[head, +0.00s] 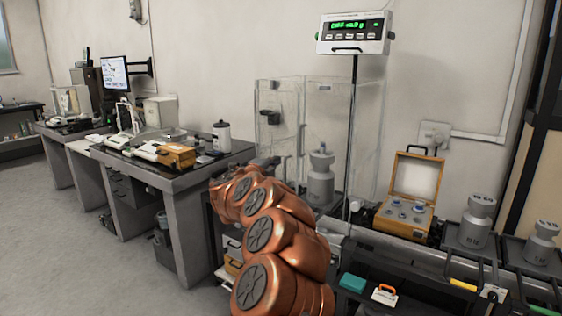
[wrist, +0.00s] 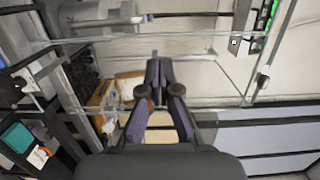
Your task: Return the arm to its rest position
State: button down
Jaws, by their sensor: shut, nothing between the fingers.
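My copper-coloured arm (head: 275,240) reaches up from the bottom of the head view, bent towards the left, in front of the weighing bench. In the wrist view my gripper (wrist: 159,66) points away from the camera. Its two dark fingers meet at the tips, with nothing between them. In the head view the gripper is mostly hidden behind the arm, close to the clear glass enclosure (head: 345,125). In the wrist view the enclosure's glass edges lie around and beyond the fingers. I cannot tell whether the gripper is inside it.
A large grey weight (head: 320,185) stands by the enclosure. A display (head: 353,36) tops a thin pole. An open wooden weight case (head: 405,210) and grey weights (head: 476,222) are to the right. The dark table (head: 165,178) carries balances. Floor (head: 80,260) at left is clear.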

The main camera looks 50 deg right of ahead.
jog(key=shift+s+a, duration=0.1)
jog(key=shift+a, duration=1.05)
